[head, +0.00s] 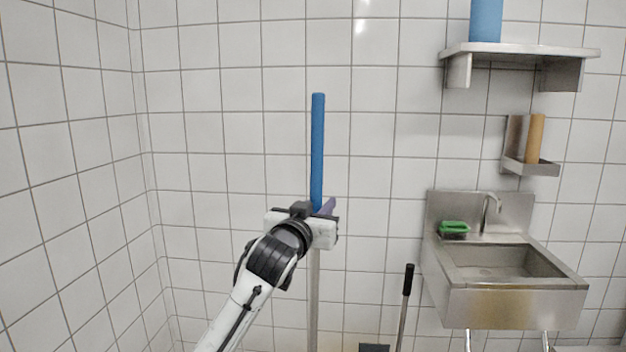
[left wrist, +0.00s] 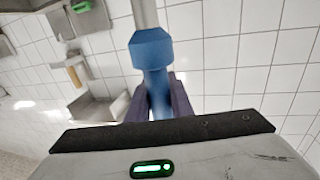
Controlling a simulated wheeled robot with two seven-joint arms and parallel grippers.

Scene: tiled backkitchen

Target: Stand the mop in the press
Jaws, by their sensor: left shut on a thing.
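The mop shows as an upright handle with a blue grip (head: 318,145) on top and a grey shaft (head: 314,290) running down out of the picture. My left gripper (head: 324,210) is shut on the mop at the lower part of the blue grip. In the left wrist view the blue grip (left wrist: 152,50) passes between the dark fingers, and the grey shaft runs away beyond it. The mop's head is out of view. I cannot make out the press in either view. My right gripper is not in view.
A steel sink (head: 512,307) with a green sponge (head: 453,228) is on the right. A black-handled stick (head: 407,282) stands left of it, near a dark object (head: 374,348) at the bottom edge. A wall shelf (head: 520,49) is at upper right. The left wall is bare tile.

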